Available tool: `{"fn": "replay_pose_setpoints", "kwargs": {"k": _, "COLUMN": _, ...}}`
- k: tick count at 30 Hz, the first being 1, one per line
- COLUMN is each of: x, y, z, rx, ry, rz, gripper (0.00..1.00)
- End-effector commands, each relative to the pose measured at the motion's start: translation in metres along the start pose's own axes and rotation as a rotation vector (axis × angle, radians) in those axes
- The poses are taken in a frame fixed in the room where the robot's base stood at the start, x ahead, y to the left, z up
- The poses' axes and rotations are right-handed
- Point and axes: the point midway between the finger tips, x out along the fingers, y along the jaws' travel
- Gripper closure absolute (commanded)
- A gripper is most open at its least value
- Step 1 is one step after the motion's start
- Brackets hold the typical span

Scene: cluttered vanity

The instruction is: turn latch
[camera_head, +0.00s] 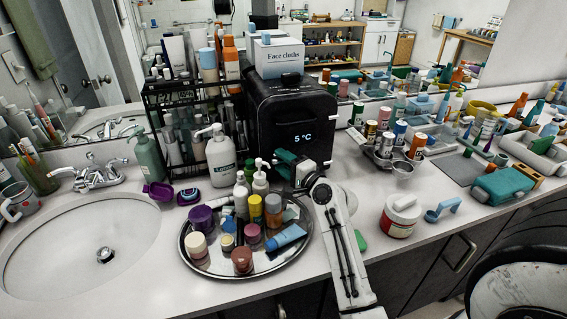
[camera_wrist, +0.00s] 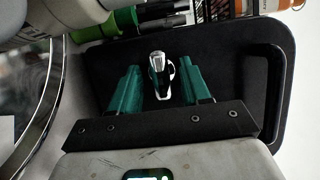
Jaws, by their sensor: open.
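A small silver latch (camera_wrist: 158,75) stands out from a black panel (camera_wrist: 228,75) in the wrist view. The panel appears to be the front of the black mini fridge (camera_head: 300,110), which shows "5 °C" in the head view. My gripper (camera_head: 284,164) is at the lower front of the fridge in the head view, and hides the latch there. In the wrist view my gripper (camera_wrist: 161,80) is open, with one green finger on each side of the latch. A gap shows between the latch and each finger.
A round metal tray (camera_head: 222,273) crowded with bottles and jars lies just left of my arm. A wire rack (camera_head: 150,110) and a white pump bottle (camera_head: 220,160) stand left of the fridge. A red-and-white jar (camera_head: 400,217) stands on the right, with some bare counter around it.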

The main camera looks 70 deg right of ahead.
Motion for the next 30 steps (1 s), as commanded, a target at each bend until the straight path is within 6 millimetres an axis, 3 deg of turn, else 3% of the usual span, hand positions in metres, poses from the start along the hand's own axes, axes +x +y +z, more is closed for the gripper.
{"fn": "replay_pose_setpoints", "kwargs": {"k": 5, "x": -0.010, "y": 0.001, "z": 0.000, "rx": 0.000, "ry": 0.001, "rz": 0.001, "gripper": 0.53}}
{"fn": "replay_pose_setpoints", "kwargs": {"k": 15, "x": -0.072, "y": 0.003, "z": 0.000, "rx": -0.001, "ry": 0.002, "rz": 0.002, "gripper": 0.53}}
{"fn": "replay_pose_setpoints", "kwargs": {"k": 21, "x": -0.099, "y": 0.002, "z": 0.000, "rx": 0.000, "ry": 0.001, "rz": 0.002, "gripper": 0.53}}
{"fn": "replay_pose_setpoints", "kwargs": {"k": 30, "x": -0.108, "y": 0.000, "z": 0.000, "rx": 0.000, "ry": 0.000, "rz": 0.001, "gripper": 0.53}}
